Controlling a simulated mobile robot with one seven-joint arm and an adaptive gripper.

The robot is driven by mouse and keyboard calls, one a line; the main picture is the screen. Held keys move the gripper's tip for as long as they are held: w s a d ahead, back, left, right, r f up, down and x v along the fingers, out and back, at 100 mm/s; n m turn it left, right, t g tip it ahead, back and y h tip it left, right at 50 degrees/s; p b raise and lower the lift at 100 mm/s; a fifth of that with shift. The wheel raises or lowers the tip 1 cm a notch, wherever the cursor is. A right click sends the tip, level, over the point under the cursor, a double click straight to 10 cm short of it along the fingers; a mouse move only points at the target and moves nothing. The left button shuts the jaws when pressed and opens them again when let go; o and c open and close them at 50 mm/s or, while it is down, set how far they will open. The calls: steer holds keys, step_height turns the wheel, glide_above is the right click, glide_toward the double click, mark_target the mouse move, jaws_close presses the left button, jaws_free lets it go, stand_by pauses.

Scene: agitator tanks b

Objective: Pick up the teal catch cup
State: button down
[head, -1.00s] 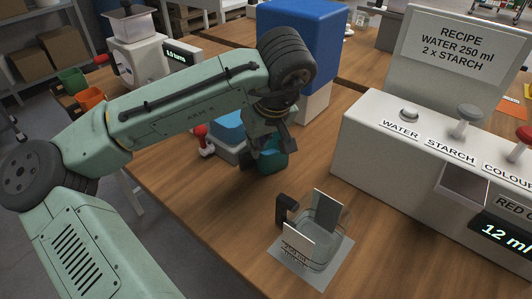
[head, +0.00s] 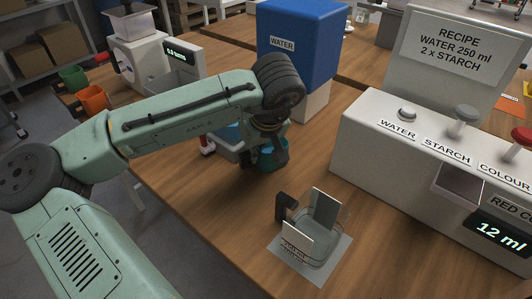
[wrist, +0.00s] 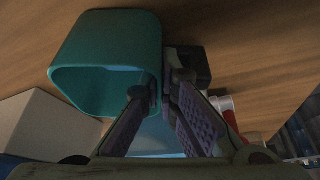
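The teal catch cup (head: 273,154) stands out below the end of my arm, beyond the clear beaker. In the wrist view the cup (wrist: 105,52) is at upper left, with its open mouth toward the camera. My gripper (wrist: 162,92) has its fingers close together at the cup's right wall. One finger overlaps the cup's mouth, the other is on the wall's outer side, by a dark block. I cannot tell whether they press on the wall. In the head view my gripper (head: 268,140) partly hides the cup, and its base contact is unclear.
The clear beaker (head: 322,242) with a dark handle stands on a grey mat at the front. The white dispenser (head: 375,155) is at right. The blue water tank (head: 300,35) is behind my gripper. Bare wooden table lies between cup and beaker.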

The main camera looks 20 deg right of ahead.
mark_target(264, 156)
steer(key=shift+r, duration=0.15)
stand_by(0.4)
steer(key=shift+r+b, duration=0.4)
steer(key=shift+b, duration=0.1)
steer(key=s, duration=0.1)
steer(key=s+b, duration=0.1)
steer(key=s, duration=0.1)
steer(key=shift+s+d, duration=0.3)
steer(key=shift+d, duration=0.1)
steer(key=shift+s+r, duration=0.15)
steer(key=shift+r, duration=0.1)
step_height(264, 156, up, 14)
steer(key=b, duration=0.1)
steer(key=shift+f, duration=0.25)
stand_by(1.5)
